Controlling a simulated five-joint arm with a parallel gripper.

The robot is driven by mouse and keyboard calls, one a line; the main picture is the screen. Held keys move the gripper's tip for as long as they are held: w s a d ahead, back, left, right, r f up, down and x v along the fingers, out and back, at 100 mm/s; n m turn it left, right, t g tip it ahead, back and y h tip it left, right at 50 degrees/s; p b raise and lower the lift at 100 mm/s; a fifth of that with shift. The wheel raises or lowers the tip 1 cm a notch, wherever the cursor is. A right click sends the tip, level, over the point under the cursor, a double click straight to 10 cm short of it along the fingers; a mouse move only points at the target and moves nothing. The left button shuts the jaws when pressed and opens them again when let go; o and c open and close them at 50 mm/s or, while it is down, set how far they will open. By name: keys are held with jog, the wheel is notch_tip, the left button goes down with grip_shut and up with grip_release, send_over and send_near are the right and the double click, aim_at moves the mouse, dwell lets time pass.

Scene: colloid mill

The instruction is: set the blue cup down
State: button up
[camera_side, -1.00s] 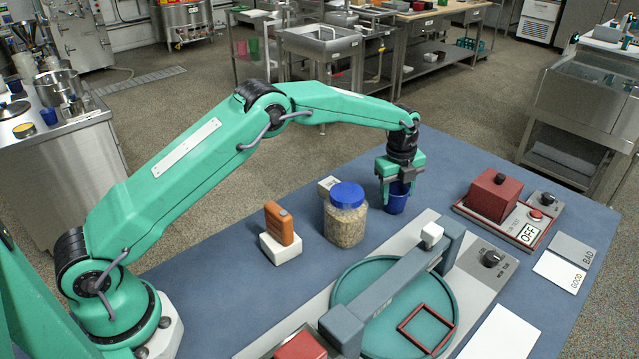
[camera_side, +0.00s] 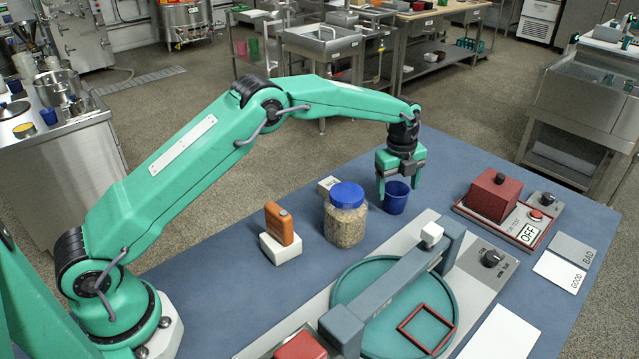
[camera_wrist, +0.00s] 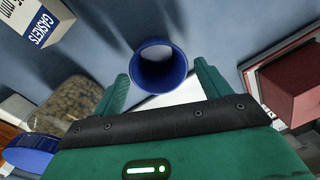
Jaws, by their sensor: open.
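The blue cup (camera_side: 396,198) stands upright on the blue table top (camera_side: 240,230), behind and right of the jar with the blue lid. My gripper (camera_side: 399,192) is just above and around the cup's rim, with its fingers apart. In the wrist view the cup (camera_wrist: 160,70) shows its open mouth, with my gripper's fingers (camera_wrist: 162,88) spread on either side and a gap on both sides. The cup looks empty.
A jar (camera_side: 346,218) of grainy stuff stands close to the left. A small gaskets box (camera_side: 327,186) is behind it. A red block on a tray (camera_side: 492,197) is to the right. The teal turntable machine (camera_side: 395,300) fills the front.

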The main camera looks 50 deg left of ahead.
aim_at(389, 210)
notch_tip(389, 210, up, 10)
jog(key=shift+s, duration=0.45)
jog(key=shift+a+r, duration=0.1)
jog(key=shift+r, duration=0.05)
dwell(0.4)
jog(key=s+a+r+n+t, duration=0.1)
jog(key=s+a+r+n, duration=0.2)
jog(key=s+r+n, duration=0.5)
jog(key=s+a+r+n+t, duration=0.1)
jog(key=s+a+r+n, duration=0.15)
jog(key=s+r, duration=0.6)
jog(key=s+a+f+n+t, duration=0.1)
jog(key=s+n, duration=0.3)
jog(key=s, duration=0.4)
jog(key=s+a+f+n, duration=0.1)
jog(key=s+f+n, duration=0.2)
jog(key=s, duration=0.5)
jog(key=s+f+n+t, duration=0.1)
jog(key=s+f+n, duration=0.2)
jog(key=s+n, duration=0.2)
jog(key=shift+s+a+t, duration=0.3)
jog(key=shift+s+a, duration=0.1)
jog(key=shift+s, duration=1.05)
jog(key=shift+f, duration=0.1)
